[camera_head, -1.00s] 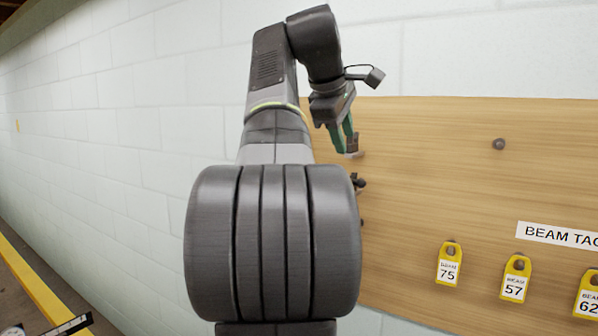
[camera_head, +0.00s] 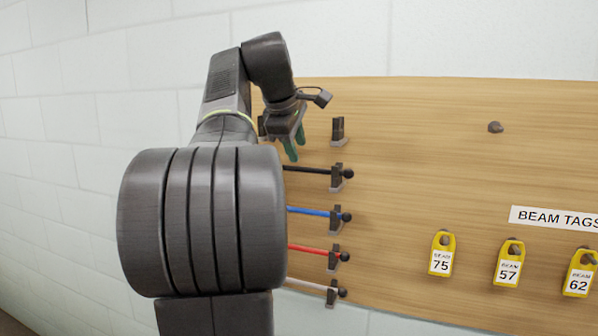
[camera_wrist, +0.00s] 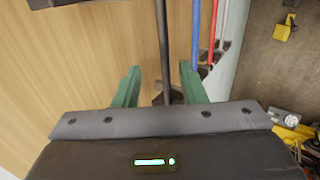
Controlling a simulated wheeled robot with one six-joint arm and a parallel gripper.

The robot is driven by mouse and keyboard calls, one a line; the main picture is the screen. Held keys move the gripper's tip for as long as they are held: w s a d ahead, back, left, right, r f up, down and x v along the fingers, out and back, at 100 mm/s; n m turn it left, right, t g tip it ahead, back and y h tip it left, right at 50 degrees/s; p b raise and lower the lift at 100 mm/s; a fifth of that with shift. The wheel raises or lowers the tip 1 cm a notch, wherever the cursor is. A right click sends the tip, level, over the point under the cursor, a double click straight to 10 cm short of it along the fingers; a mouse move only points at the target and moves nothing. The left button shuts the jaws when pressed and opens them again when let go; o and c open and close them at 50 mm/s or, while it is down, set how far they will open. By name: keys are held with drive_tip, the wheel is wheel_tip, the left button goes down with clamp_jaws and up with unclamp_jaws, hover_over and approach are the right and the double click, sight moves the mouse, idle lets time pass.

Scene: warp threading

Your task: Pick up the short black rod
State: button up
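A black rod (camera_head: 312,170) with a round knob at its right end rests in a holder on the wooden board. Its left part is hidden behind my arm, so I cannot tell its length. My gripper (camera_head: 291,150) is open, with its green fingers just above the black rod in the head view. In the wrist view, a dark rod (camera_wrist: 164,45) runs between the two open fingers of my gripper (camera_wrist: 160,72). A dark holder shows near its lower end. Nothing is held, and I cannot tell the depth gap to the rod.
Below are a blue rod (camera_head: 310,211), a red rod (camera_head: 308,248) and a white rod (camera_head: 308,284) in their holders. An empty holder (camera_head: 338,131) is above. Yellow beam tags (camera_head: 440,254) hang at right. The board's (camera_head: 440,150) middle is clear.

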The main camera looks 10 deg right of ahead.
sight(303, 168)
drive_tip(key=x, duration=0.4)
drive_tip(key=shift+s+d+f, duration=0.15)
drive_tip(key=shift+s+f, duration=0.05)
drive_tip(key=shift+f, duration=0.3)
drive_tip(key=shift+w+d+f, duration=0.15)
drive_tip(key=shift+w+f, duration=0.15)
drive_tip(key=shift+f, duration=0.1)
clamp_jaws()
